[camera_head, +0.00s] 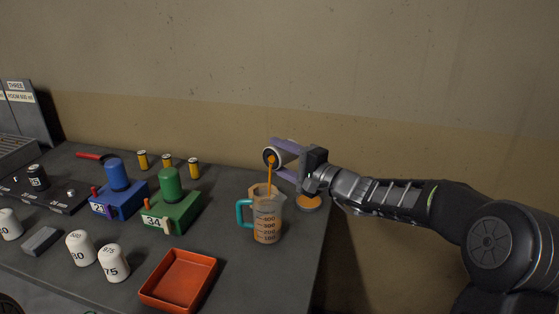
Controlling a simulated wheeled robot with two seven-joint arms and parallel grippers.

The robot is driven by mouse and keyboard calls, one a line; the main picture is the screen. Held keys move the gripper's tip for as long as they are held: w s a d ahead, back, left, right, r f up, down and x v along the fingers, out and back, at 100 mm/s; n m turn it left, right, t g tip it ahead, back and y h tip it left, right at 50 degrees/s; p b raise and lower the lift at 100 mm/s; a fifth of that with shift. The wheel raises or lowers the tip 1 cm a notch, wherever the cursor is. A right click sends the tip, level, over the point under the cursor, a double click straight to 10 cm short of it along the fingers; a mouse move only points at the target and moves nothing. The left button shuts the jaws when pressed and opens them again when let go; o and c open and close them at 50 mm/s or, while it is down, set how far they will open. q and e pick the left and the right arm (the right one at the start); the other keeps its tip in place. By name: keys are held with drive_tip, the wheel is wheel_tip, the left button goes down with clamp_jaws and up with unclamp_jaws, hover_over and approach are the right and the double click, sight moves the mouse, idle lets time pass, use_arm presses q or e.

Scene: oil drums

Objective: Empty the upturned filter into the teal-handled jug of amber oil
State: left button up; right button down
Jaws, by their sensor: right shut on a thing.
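The jug (267,222) stands upright near the right end of the dark table, with its teal handle (240,213) on the left. It has number marks and amber oil inside. My right gripper (279,158) has purple fingers and is shut on the filter (285,157), a light-rimmed round thing. It holds the filter tipped on its side above the jug, clear of the rim. An amber stream (270,177) runs from the filter's open end down into the jug. My left gripper is out of view.
An amber-topped disc (308,202) lies right of the jug near the table edge. A shallow orange tray (179,281) is at the front. Green (172,209) and blue (119,201) blocks, white weights (113,263) and several small yellow cans (194,168) stand left.

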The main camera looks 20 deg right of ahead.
drive_tip(key=shift+a+r+n, duration=0.1)
drive_tip(key=shift+r+n, duration=0.1)
drive_tip(key=shift+n, duration=0.8)
drive_tip(key=shift+s+f+b, duration=0.1)
drive_tip(key=shift+f+b, duration=0.1)
drive_tip(key=shift+b, duration=0.4)
drive_tip(key=n+b, duration=0.1)
drive_tip(key=b, duration=0.2)
drive_tip(key=n+b, duration=0.2)
drive_tip(key=b, duration=0.1)
drive_tip(key=n+b, duration=0.2)
drive_tip(key=b, duration=0.2)
drive_tip(key=shift+s+a+r, duration=0.25)
drive_tip(key=shift+a+r, duration=0.05)
drive_tip(key=shift+a, duration=0.1)
drive_tip(key=shift+a+r+n+b, duration=0.15)
drive_tip(key=shift+r+n+b, duration=0.2)
drive_tip(key=shift+n+b, duration=0.75)
idle(2.0)
drive_tip(key=m+p, duration=0.1)
drive_tip(key=r+m+p, duration=0.1)
drive_tip(key=m, duration=0.1)
drive_tip(key=shift+d+r, duration=0.2)
drive_tip(key=shift+m, duration=0.5)
drive_tip(key=shift+f, duration=0.1)
